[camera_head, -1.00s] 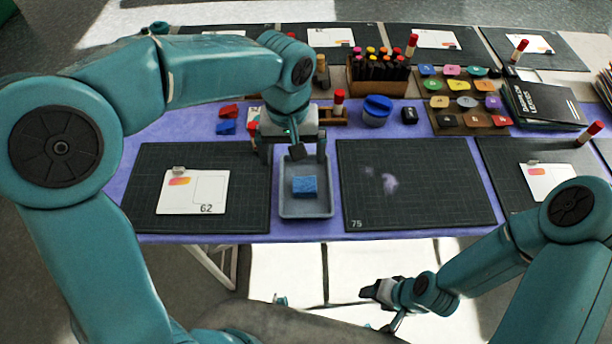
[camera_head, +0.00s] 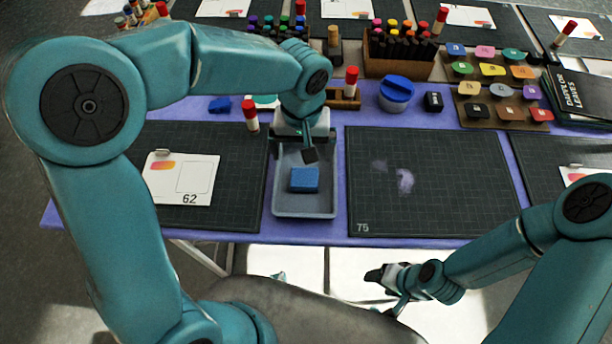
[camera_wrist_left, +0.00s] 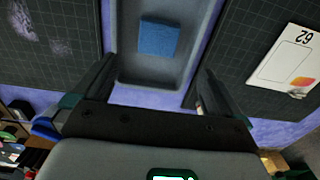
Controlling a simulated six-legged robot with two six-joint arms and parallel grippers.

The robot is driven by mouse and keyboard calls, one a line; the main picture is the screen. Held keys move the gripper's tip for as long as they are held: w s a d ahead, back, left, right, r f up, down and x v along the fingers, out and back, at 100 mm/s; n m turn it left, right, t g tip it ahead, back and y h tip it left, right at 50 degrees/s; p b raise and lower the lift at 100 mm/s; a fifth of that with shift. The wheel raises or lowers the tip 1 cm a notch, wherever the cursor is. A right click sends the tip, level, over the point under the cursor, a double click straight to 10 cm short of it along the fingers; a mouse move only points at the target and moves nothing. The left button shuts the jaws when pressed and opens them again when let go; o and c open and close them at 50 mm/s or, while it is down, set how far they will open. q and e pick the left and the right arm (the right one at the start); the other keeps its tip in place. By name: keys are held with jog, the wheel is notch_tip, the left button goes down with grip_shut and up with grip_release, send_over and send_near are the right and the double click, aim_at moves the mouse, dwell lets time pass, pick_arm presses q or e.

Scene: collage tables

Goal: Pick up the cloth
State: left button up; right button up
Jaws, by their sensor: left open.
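The blue folded cloth (camera_head: 304,179) lies in a shallow grey tray (camera_head: 305,211) between two dark mats. The cloth also shows at the top of the left wrist view (camera_wrist_left: 158,38), inside the tray (camera_wrist_left: 155,76). My left gripper (camera_head: 303,150) is open and empty above the far part of the tray, behind the cloth. In the left wrist view its two fingers (camera_wrist_left: 155,75) stand wide apart, with the cloth beyond them. My right gripper (camera_head: 378,278) is low in front of the table, far from the cloth; its jaws are too small to judge.
A mat with a white card (camera_head: 181,178) lies left of the tray, and mat 75 (camera_head: 440,190) with pale smudges lies right. A red-capped bottle (camera_head: 250,116), a blue-lidded jar (camera_head: 396,93) and a marker box (camera_head: 398,55) stand behind. Mat 75 is otherwise clear.

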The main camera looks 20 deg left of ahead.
aim_at(305, 177)
pick_arm(q)
notch_tip(305, 177, down, 3)
jog(key=shift+s+f, duration=0.1)
jog(key=shift+f, duration=0.05)
jog(key=shift+s+f, duration=0.2)
jog(key=shift+f, duration=0.25)
jog(key=f, duration=0.4)
jog(key=shift+d, duration=0.35)
jog(key=shift+a+f, duration=0.1)
jog(key=shift+f, duration=0.45)
jog(key=c, duration=1.2)
notch_tip(305, 177, up, 20)
jog(key=shift+r+p, duration=0.1)
jog(key=shift+p, duration=0.7)
jog(key=shift+c, duration=0.2)
